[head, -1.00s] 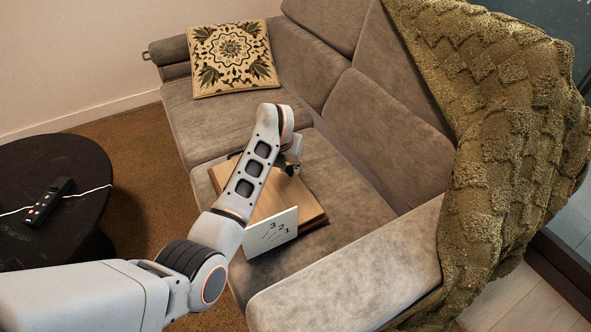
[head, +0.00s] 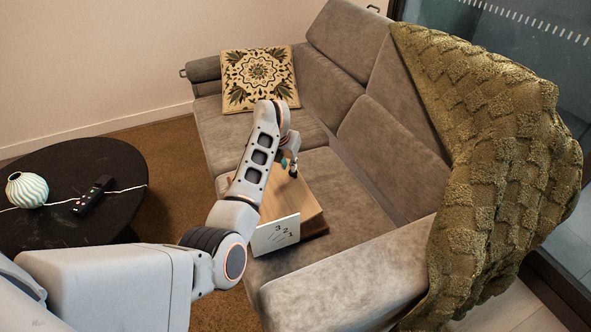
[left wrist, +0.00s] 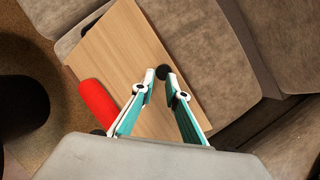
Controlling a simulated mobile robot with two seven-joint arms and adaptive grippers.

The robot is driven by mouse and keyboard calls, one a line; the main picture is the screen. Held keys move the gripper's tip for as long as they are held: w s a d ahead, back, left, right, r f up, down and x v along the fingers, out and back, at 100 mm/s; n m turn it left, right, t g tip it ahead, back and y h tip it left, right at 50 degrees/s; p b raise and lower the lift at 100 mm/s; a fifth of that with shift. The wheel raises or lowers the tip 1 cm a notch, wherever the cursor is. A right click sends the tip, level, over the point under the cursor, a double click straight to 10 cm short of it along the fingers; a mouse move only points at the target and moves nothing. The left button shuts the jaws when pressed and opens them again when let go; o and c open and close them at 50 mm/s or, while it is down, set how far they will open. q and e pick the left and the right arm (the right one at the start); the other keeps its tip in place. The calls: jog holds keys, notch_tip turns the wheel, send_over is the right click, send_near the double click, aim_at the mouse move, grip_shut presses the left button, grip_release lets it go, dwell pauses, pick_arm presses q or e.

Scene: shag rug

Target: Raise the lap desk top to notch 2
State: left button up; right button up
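The lap desk (head: 308,205) lies on the near sofa seat, its wooden top also showing in the left wrist view (left wrist: 125,45). A white plate (head: 275,236) marked 3, 2, 1 with slanted lines stands at its near end. The top looks low over its base; its exact angle is unclear. My left gripper (head: 293,172) is over the top's right part. In the left wrist view its fingertips (left wrist: 161,77) close in on both sides of a small black knob (left wrist: 162,71). A red cylinder (left wrist: 98,103) lies along the top's edge. My right gripper is out of view.
A sofa armrest (head: 345,285) is near, with a green throw (head: 490,170) over the back. A patterned cushion (head: 258,78) is at the far end. A round black table (head: 110,165) at left holds a striped vase (head: 27,189) and a power strip (head: 94,195).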

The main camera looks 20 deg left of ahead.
pick_arm(q)
jog(key=o, duration=0.4)
jog(key=shift+a+f, duration=0.1)
jog(key=shift+f, duration=0.55)
jog(key=shift+c, duration=0.2)
jog(key=shift+f, duration=0.1)
jog(key=shift+r, duration=0.3)
jog(key=v, duration=1.1)
jog(key=shift+r, duration=0.4)
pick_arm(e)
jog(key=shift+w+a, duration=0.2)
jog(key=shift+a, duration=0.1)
pick_arm(q)
jog(key=shift+s, duration=0.1)
